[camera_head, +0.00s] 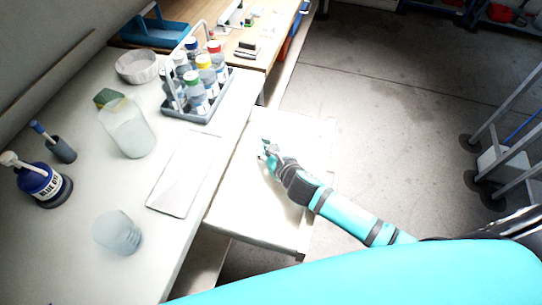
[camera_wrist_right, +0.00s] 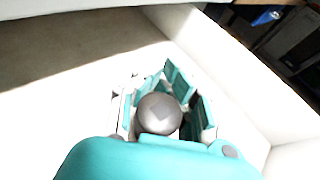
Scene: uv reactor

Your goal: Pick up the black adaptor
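My right gripper (camera_head: 268,150) reaches over the pulled-out white drawer (camera_head: 243,205) beside the bench. In the right wrist view its teal fingers (camera_wrist_right: 165,92) point into the drawer and stand apart. No separate black adaptor shows in the head view, where the gripper hides that spot. My left gripper is not in view.
The white bench holds a rack (camera_head: 188,112) of several capped bottles, a glass beaker (camera_head: 128,128), a frosted cup (camera_head: 117,232), a blue bottle (camera_head: 42,184) and a flat white panel (camera_head: 183,175). In the right wrist view, the drawer wall (camera_wrist_right: 225,65) rises close right of the fingers.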

